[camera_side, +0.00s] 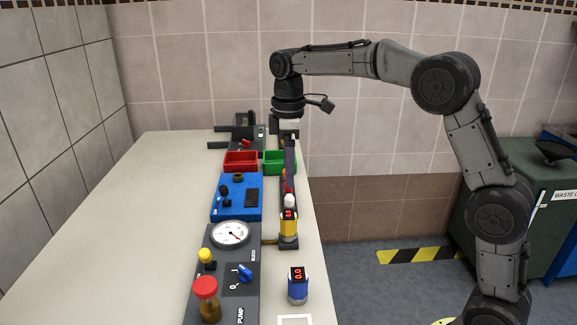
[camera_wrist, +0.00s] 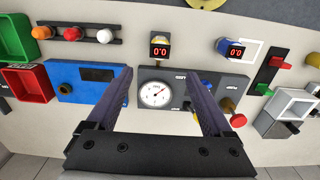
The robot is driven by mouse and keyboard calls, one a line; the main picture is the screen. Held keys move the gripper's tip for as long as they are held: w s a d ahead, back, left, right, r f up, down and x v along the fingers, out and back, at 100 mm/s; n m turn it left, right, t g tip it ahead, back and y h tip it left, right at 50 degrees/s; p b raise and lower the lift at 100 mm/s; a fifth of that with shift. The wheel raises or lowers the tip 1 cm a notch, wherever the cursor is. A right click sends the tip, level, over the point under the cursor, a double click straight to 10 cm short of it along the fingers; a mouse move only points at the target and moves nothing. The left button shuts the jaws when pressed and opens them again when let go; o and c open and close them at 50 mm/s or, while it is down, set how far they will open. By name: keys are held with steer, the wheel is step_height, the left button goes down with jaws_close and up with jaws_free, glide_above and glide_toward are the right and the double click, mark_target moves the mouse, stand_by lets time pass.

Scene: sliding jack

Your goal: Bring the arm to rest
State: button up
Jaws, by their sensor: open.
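My gripper (camera_side: 288,165) points down from the end of my raised arm, over the back part of the bench. In the wrist view its two dark fingers (camera_wrist: 158,76) stand wide apart. Nothing is held between them. Behind the gap lies the dark pump panel with its white round gauge (camera_wrist: 156,94); the gauge also shows in the side view (camera_side: 230,234). I cannot tell the exact height of the fingertips above the bench.
The bench (camera_side: 130,215) is clear on its left. A red bin (camera_side: 240,161), a green bin (camera_side: 281,161) and a blue panel (camera_side: 228,208) stand near the gripper. Closer are a yellow device (camera_side: 289,225), a blue device (camera_side: 298,288) and a red knob (camera_side: 205,287). A tiled wall stands behind.

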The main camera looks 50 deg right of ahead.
steer(key=s+a+r+m+t, duration=0.1)
steer(key=s+r+t, duration=0.1)
steer(key=s+r, duration=0.4)
steer(key=s+r+t, duration=0.1)
steer(key=s+r, duration=0.3)
steer(key=s, duration=0.5)
steer(key=s+f+m+t, duration=0.2)
steer(key=s+f+m, duration=0.6)
steer(key=s+f, duration=0.3)
steer(key=s, duration=0.3)
steer(key=shift+s+a+f+t, duration=0.2)
steer(key=shift+s+f+t, duration=0.1)
steer(key=shift+f, duration=0.1)
